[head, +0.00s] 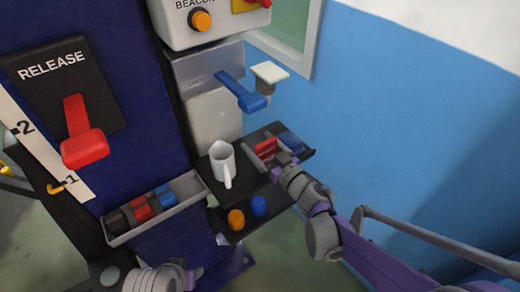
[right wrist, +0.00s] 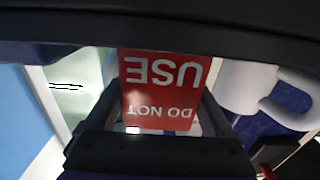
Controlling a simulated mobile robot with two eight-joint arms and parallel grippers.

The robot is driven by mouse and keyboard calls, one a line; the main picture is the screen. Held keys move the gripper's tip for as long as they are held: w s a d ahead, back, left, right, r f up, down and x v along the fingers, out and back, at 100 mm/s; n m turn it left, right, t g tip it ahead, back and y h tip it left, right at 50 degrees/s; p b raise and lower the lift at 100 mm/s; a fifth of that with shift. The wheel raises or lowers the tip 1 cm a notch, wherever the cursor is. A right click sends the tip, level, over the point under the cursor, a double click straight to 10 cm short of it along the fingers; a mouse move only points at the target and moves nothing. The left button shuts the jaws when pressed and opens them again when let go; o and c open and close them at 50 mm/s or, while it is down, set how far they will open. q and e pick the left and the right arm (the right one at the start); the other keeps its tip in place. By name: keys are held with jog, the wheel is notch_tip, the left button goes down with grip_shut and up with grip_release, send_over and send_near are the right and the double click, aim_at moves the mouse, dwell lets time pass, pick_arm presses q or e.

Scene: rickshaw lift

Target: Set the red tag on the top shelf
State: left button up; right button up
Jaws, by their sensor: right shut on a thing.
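The red tag (right wrist: 160,92), a red plate with white lettering "DO NOT USE" upside down in the right wrist view, is held between the fingers of my right gripper (right wrist: 160,125). In the head view, the right gripper (head: 282,166) is over the right part of the dark top shelf (head: 247,143), with red (head: 266,148) showing just beyond its fingers. I cannot tell whether the tag touches the shelf. Grey parts at the bottom edge look like my left arm; its fingers do not show.
A white jug (head: 222,164) stands on the top shelf's left part, and a blue object (head: 290,141) at its right end. A lower shelf holds an orange (head: 236,219) and a blue item (head: 259,205). A tray (head: 153,208) with red, blue and black things is at left. A blue lever (head: 243,94) juts out above.

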jog(key=shift+f, duration=0.8)
jog(key=shift+f, duration=0.1)
jog(key=o, duration=1.1)
jog(key=shift+f, duration=0.1)
